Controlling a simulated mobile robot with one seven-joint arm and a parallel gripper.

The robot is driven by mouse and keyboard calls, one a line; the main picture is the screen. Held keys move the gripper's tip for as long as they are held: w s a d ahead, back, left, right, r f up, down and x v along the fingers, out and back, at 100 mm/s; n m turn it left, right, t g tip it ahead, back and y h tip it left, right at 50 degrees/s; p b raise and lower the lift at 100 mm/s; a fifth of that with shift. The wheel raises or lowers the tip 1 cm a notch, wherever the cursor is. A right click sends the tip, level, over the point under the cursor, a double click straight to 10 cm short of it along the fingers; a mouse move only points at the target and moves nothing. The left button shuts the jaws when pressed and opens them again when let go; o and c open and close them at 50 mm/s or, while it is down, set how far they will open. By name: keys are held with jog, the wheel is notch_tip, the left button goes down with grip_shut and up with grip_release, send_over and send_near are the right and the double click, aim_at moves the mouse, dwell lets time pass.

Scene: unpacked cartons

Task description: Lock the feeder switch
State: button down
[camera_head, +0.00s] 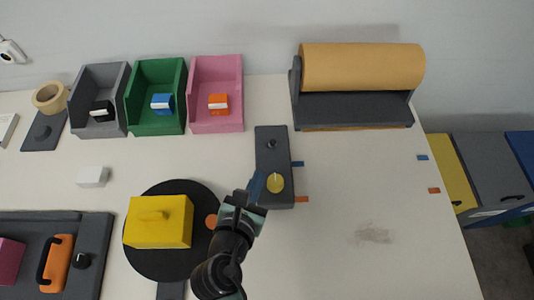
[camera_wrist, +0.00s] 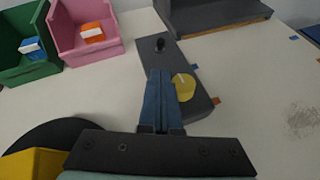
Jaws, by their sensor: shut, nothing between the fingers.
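A dark grey panel (camera_head: 272,150) lies on the table, with a small black knob (camera_head: 270,144) at its far end and a round yellow knob (camera_head: 275,183) with a raised bar near its front end. No label says which is the feeder switch. A blue tab (camera_head: 297,164) and an orange tab (camera_head: 302,199) stick out at the panel's right edge. My gripper (camera_head: 260,177) is shut and empty, just left of the yellow knob. In the wrist view the blue fingertips (camera_wrist: 159,72) overlap the panel and partly cover the yellow knob (camera_wrist: 184,86); contact cannot be told.
A roll of brown paper on a dark stand (camera_head: 350,110) is behind right. Grey, green and pink bins (camera_head: 217,125) hold small boxes at the back. A yellow block (camera_head: 160,222) sits on a black turntable (camera_head: 130,262) left of my arm.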

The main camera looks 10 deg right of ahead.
aim_at(268, 161)
jog(key=b+x, duration=0.1)
jog(key=x, duration=0.9)
jog(key=shift+r+p, duration=0.2)
jog(key=shift+p, duration=0.25)
jog(key=shift+r+p, duration=0.1)
jog(key=shift+p, duration=0.3)
jog(key=shift+g+p, duration=0.3)
jog(key=shift+p, duration=0.05)
